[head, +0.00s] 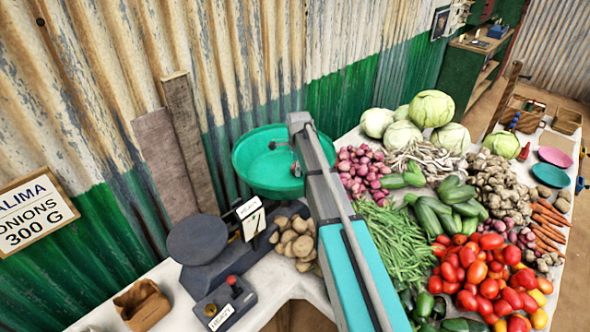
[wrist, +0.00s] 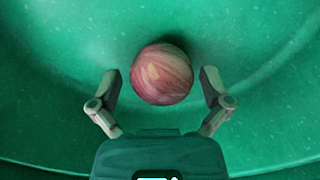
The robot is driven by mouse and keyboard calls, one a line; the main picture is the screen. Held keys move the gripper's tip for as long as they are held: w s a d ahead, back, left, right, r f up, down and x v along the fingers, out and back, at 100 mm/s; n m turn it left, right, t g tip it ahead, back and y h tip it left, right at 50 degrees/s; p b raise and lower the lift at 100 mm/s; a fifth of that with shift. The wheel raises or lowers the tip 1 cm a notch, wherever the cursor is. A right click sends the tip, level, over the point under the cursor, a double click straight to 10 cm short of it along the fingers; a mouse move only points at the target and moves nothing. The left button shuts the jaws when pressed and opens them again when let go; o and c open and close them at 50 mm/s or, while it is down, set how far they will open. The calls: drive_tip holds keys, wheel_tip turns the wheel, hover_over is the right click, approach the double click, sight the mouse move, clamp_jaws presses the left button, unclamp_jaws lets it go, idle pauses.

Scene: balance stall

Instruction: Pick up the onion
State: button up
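A reddish-purple onion (wrist: 161,74) lies in the green pan, seen in the wrist view just beyond and between my fingertips. My gripper (wrist: 160,88) is open, with one finger on each side of the onion and a gap on both sides. In the head view my gripper (head: 284,158) is over the green pan (head: 256,187) of the scale, partly hidden by my arm. Several red onions (head: 360,172) lie in a pile on the table to the right of the pan.
The dark scale (head: 214,268) with a round plate (head: 197,239) stands left of my arm. Potatoes (head: 296,240) lie beside it. Green beans (head: 395,243), tomatoes (head: 490,275) and cabbages (head: 431,108) crowd the table at right. A corrugated wall (head: 110,80) stands close behind the pan.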

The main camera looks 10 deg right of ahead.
drive_tip(key=c, duration=0.9)
drive_tip(key=shift+o, duration=0.2)
drive_tip(key=shift+r, duration=0.1)
wheel_tip(320, 180, up, 2)
drive_tip(key=p, duration=0.2)
drive_tip(key=shift+r+p, duration=0.25)
drive_tip(key=shift+p, duration=0.15)
drive_tip(key=s+r+p, duration=0.3)
drive_tip(key=s, duration=0.1)
drive_tip(key=s+r+p, duration=0.3)
drive_tip(key=s+r, duration=0.1)
drive_tip(key=s, duration=0.1)
drive_tip(key=s+r+p, duration=0.3)
drive_tip(key=s+p, duration=0.1)
drive_tip(key=s, duration=0.1)
drive_tip(key=shift+d+r, duration=0.15)
drive_tip(key=shift+d, duration=0.1)
